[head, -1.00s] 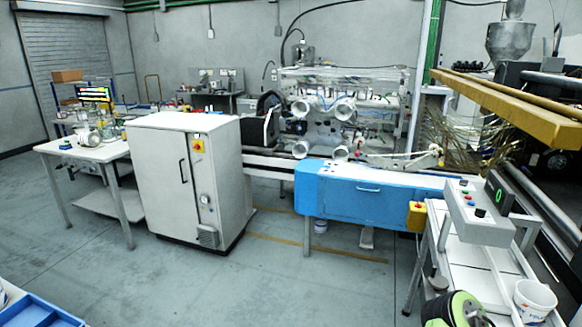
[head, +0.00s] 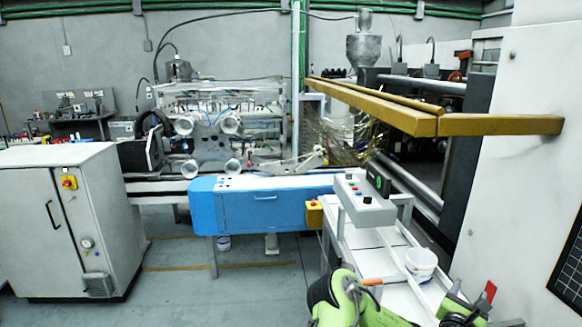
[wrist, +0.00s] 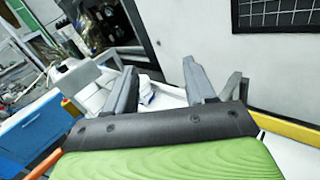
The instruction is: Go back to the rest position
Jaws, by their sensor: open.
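My gripper (wrist: 160,88) shows in the wrist view with its two grey fingers spread wide and nothing held between them. A white bucket (wrist: 146,90) shows beyond and between the fingers, apart from them. The same bucket (head: 421,266) stands on a white bench (head: 372,255) at the lower right of the head view. My green and black arm is low in the head view, in front of the bench. The fingertips are hard to make out there.
A grey control box (head: 362,205) with buttons stands at the bench's far end. A yellow beam (head: 500,125) juts out at the right beside a white machine wall (head: 530,200).

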